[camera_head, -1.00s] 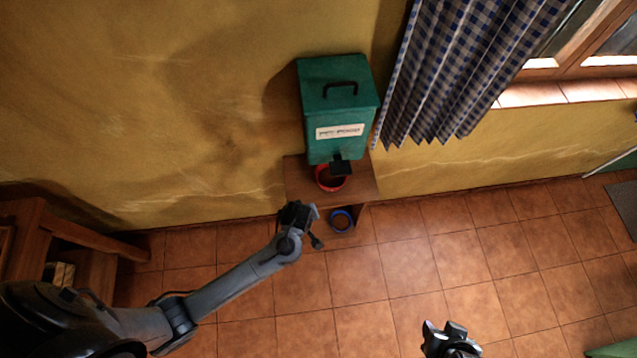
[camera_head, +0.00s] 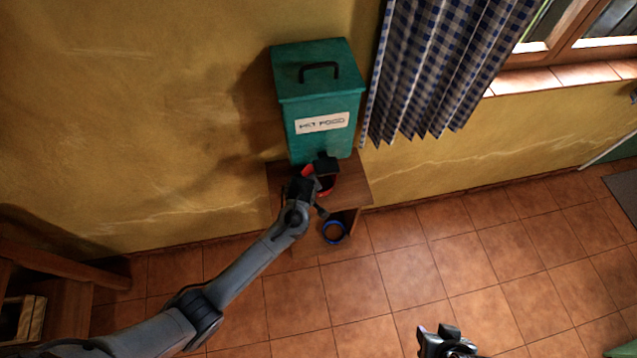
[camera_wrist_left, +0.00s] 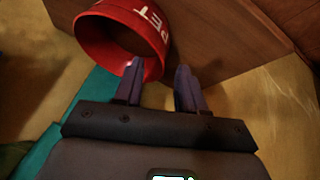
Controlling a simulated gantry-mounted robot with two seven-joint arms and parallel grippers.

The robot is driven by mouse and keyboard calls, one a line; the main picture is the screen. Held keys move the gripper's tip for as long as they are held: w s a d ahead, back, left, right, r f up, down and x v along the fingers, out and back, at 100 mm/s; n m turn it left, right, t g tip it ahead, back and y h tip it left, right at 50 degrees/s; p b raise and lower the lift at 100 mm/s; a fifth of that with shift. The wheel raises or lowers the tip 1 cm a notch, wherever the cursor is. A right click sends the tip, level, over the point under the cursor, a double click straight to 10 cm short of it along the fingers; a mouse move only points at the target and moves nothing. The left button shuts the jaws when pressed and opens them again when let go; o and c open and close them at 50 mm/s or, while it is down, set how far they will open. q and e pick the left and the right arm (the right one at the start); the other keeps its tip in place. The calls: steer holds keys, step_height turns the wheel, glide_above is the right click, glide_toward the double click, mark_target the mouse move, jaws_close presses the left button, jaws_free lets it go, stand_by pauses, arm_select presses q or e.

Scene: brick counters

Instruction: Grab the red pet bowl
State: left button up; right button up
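The red pet bowl (camera_head: 325,187) stands on the small wooden shelf below the spout of the teal pet food dispenser. In the left wrist view the red bowl (camera_wrist_left: 118,32) shows its rim and part of the white letters "PET". My left gripper (camera_wrist_left: 158,84) is open, its two fingers apart, with the bowl's near wall close to the left finger. I cannot tell whether they touch. In the head view my left gripper (camera_head: 307,183) is at the bowl's left front and hides part of it. My right gripper (camera_head: 446,335) is at the bottom edge, far from the bowl; its fingers are unclear.
The teal dispenser (camera_head: 318,85) stands behind the bowl, its black spout (camera_head: 326,165) overhanging it. A blue bowl (camera_head: 334,232) sits lower, under the wooden shelf top (camera_head: 354,184). A checked curtain (camera_head: 440,70) hangs to the right. The tiled floor (camera_head: 480,260) is clear.

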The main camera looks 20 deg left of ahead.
arm_select(q)
steer(key=shift+b+x, duration=0.65)
steer(key=shift+x, duration=1.95)
steer(key=shift+s, duration=0.15)
jaws_close()
